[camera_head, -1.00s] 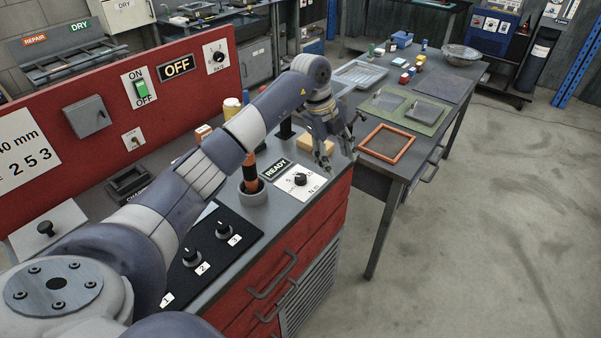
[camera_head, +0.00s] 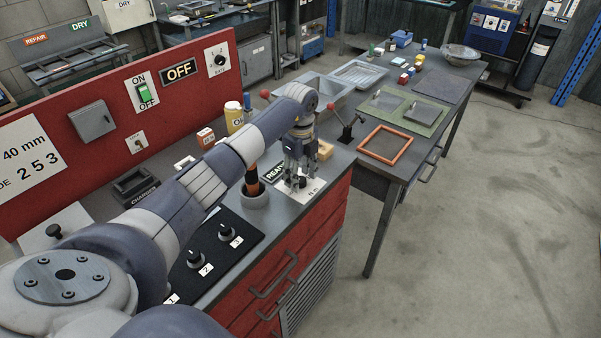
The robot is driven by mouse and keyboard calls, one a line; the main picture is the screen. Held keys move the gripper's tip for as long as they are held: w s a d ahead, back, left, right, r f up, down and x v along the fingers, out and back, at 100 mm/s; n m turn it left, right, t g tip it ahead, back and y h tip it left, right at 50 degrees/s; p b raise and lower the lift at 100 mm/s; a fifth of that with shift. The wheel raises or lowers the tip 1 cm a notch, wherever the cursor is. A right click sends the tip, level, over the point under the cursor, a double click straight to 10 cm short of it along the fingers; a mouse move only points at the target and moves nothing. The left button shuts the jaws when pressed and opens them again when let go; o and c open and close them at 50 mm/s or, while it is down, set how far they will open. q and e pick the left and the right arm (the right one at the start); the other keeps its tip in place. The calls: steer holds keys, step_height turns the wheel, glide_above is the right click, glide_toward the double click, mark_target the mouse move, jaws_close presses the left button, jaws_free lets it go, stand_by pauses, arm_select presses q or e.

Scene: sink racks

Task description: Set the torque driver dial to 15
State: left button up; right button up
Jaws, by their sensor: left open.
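The torque dial's white plate (camera_head: 313,191), marked N.m, lies on the bench top near its right end. My left gripper (camera_head: 298,182) points down right over this plate, its fingers apart. The fingers hide most of the dial knob and its numbers, so I cannot tell the setting or whether they touch the knob. The orange and black torque driver (camera_head: 251,179) stands upright in a grey round holder (camera_head: 254,199) left of the plate. My right gripper is not in view.
A READY sign (camera_head: 274,172) lies between holder and plate. A black panel (camera_head: 228,257) with numbered knobs is nearer. An orange frame (camera_head: 385,145) lies on the side table. The red back panel (camera_head: 100,150) bounds the left.

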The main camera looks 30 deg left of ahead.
arm_select(q)
steer(key=shift+f, duration=0.3)
steer(key=c, duration=1.1)
steer(key=shift+o, duration=0.2)
